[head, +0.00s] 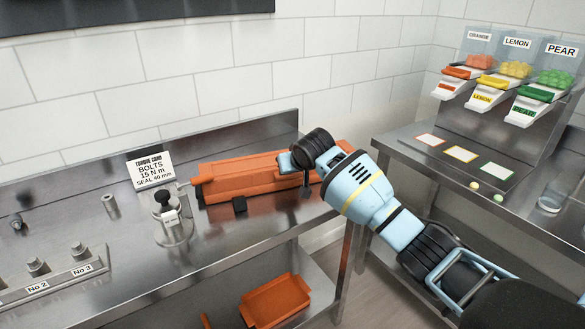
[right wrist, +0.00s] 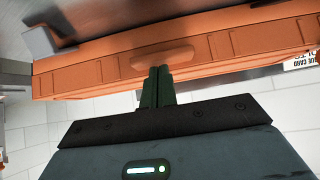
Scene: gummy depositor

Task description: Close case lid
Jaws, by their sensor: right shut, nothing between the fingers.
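The orange case (head: 245,176) lies on the steel counter against the low back panel, and its right part is behind my right arm. It looks low and flat, but I cannot tell whether its lid is fully down. In the right wrist view, a long ribbed orange wall of the case (right wrist: 240,50) with a raised oval patch crosses the picture. My right gripper (head: 306,192) is shut and empty at the case's right part. Its dark fingers (right wrist: 158,70) reach the orange wall; I cannot tell whether they touch. My left gripper is not in view.
An orange tray (head: 275,301) lies on the lower shelf. Gummy dispensers (head: 510,80) stand on the right counter.

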